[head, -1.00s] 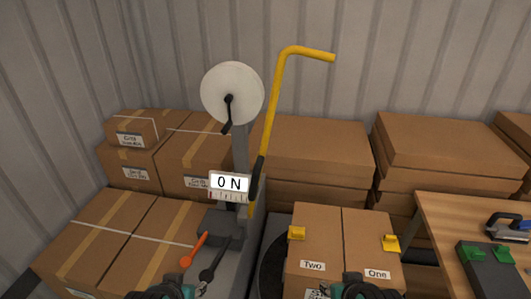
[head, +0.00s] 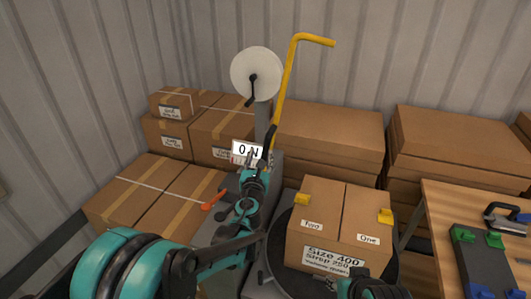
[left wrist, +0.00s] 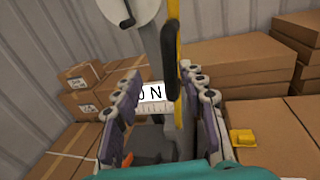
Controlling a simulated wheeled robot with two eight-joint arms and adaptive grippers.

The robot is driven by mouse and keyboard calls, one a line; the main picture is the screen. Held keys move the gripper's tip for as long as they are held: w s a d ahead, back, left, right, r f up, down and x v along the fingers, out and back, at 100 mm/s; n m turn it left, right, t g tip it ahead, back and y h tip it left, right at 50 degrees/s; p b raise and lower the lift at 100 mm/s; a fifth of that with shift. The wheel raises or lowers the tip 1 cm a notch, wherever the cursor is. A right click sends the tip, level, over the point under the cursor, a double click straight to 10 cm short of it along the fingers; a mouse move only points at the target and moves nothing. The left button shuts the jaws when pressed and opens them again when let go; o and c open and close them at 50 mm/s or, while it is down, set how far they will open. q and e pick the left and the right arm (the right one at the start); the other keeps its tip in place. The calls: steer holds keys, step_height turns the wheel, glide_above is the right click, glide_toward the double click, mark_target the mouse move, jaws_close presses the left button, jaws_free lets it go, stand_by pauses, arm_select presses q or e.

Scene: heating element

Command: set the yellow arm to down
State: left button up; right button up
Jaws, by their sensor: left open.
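The yellow arm (head: 284,92) stands upright, slightly tilted, with its bent top end pointing right. Its lower part is a black sleeve beside the gauge that reads "0 N" (head: 246,151). My left gripper (head: 257,160) is open in front of the gauge and the sleeve. In the left wrist view the yellow arm (left wrist: 171,40) and its black sleeve rise between and beyond the open fingers (left wrist: 160,98), nearer the right finger; I cannot tell whether they touch. My right gripper (head: 368,288) shows only partly at the bottom edge.
A white reel (head: 257,74) with a black crank stands left of the yellow arm. An orange lever (head: 213,200) lies by my left arm. A box labelled "Size 400" (head: 338,228) sits on a dark turntable. A wooden table (head: 440,230) is at right. Stacked cartons (head: 330,135) stand behind.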

mark_target(266, 147)
arm_select(q)
steer(key=shift+m, duration=0.8)
steer(key=w, duration=0.2)
steer(key=w+d, duration=0.1)
steer(key=w, duration=0.2)
steer(key=w+d+f+b, duration=0.1)
steer(key=w, duration=0.2)
steer(key=shift+c, duration=0.4)
jaws_close()
